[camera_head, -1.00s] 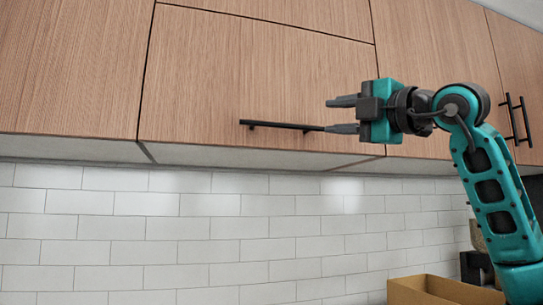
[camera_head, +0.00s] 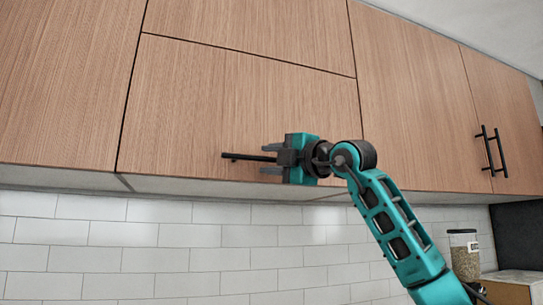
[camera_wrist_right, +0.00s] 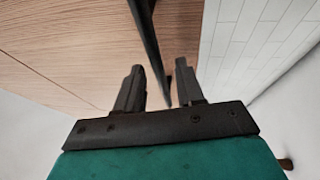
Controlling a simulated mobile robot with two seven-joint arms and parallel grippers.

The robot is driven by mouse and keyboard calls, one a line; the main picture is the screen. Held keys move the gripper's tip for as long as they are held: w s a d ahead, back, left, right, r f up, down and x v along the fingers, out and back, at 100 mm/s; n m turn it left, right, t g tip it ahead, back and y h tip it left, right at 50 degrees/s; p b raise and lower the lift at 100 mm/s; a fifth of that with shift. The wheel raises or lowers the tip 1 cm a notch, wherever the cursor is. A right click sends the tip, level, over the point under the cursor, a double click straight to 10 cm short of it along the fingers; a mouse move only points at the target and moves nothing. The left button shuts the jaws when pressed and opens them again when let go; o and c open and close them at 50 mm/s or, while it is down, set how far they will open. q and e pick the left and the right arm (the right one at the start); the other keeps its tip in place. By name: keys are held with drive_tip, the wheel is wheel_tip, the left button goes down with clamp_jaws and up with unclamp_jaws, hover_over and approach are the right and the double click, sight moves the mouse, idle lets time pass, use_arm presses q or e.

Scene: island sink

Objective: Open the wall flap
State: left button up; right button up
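The wall flap (camera_head: 205,100) is a wide wooden cabinet front, closed and flush with its neighbours. A horizontal black bar handle (camera_head: 236,156) runs along its lower part. My right gripper (camera_head: 264,158) is at the right part of this handle, with one finger above the bar and one below it. In the right wrist view, the black handle (camera_wrist_right: 147,38) runs in between the two open fingers of the gripper (camera_wrist_right: 160,72). A gap shows beside the bar. The handle's right end is hidden behind the gripper. My left gripper is not in view.
A narrow wooden panel (camera_head: 255,30) lies above the flap. Cabinet doors with vertical black handles (camera_head: 491,152) are at the right. White wall tiles (camera_head: 120,240) lie below. A jar (camera_head: 464,252) and a box (camera_head: 508,287) stand at the lower right.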

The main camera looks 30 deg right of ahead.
drive_tip(key=shift+w, duration=0.1)
drive_tip(key=shift+c, duration=0.3)
clamp_jaws()
idle(0.4)
